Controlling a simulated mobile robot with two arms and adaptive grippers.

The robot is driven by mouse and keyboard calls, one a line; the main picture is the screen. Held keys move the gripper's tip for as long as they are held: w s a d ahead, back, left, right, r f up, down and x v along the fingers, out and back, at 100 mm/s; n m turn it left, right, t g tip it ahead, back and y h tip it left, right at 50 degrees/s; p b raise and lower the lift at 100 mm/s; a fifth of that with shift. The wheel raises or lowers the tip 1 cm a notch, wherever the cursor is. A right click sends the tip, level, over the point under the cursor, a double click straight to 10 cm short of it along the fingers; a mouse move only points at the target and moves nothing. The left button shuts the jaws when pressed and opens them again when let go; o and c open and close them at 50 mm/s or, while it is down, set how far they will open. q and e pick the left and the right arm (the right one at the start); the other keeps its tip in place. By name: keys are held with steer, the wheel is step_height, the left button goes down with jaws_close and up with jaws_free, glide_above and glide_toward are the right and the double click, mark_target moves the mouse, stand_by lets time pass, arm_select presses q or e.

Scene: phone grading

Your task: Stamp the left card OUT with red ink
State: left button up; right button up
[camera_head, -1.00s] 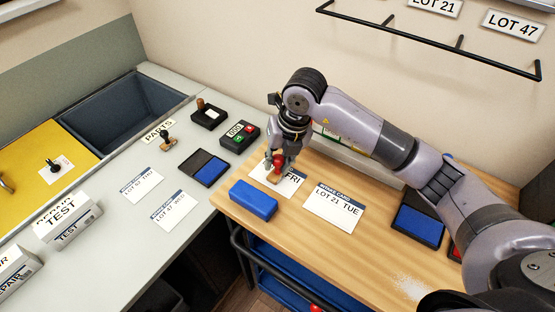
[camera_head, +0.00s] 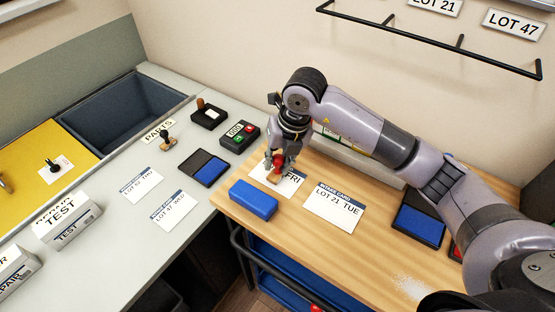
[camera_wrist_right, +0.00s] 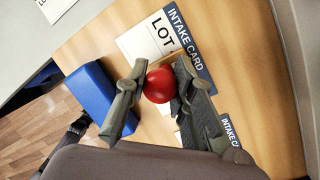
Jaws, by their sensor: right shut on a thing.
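My right gripper (camera_head: 279,162) is shut on a stamp with a round red knob (camera_head: 280,160) and a wooden base. In the right wrist view the red knob (camera_wrist_right: 159,86) sits between the two fingers (camera_wrist_right: 156,88). The stamp is over the left card (camera_head: 291,184) on the wooden table, which reads FRI and is partly covered by the gripper. The card also shows in the right wrist view (camera_wrist_right: 145,40). I cannot tell whether the stamp touches it. The right card (camera_head: 335,207), LOT 21 TUE, lies beside it. My left gripper is not in view.
A blue block (camera_head: 253,200) lies just in front of the left card. An open blue ink pad (camera_head: 419,224) is at the table's right, with a red edge (camera_head: 455,252) beyond it. The grey counter (camera_head: 120,230) holds cards, another blue pad (camera_head: 204,168) and stamps.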

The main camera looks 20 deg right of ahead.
steer(key=shift+s+f, duration=0.1)
steer(key=shift+f, duration=0.05)
steer(key=shift+r+p, duration=0.75)
steer(key=shift+r, duration=0.4)
steer(key=shift+r+p, duration=1.45)
steer(key=shift+r, duration=1)
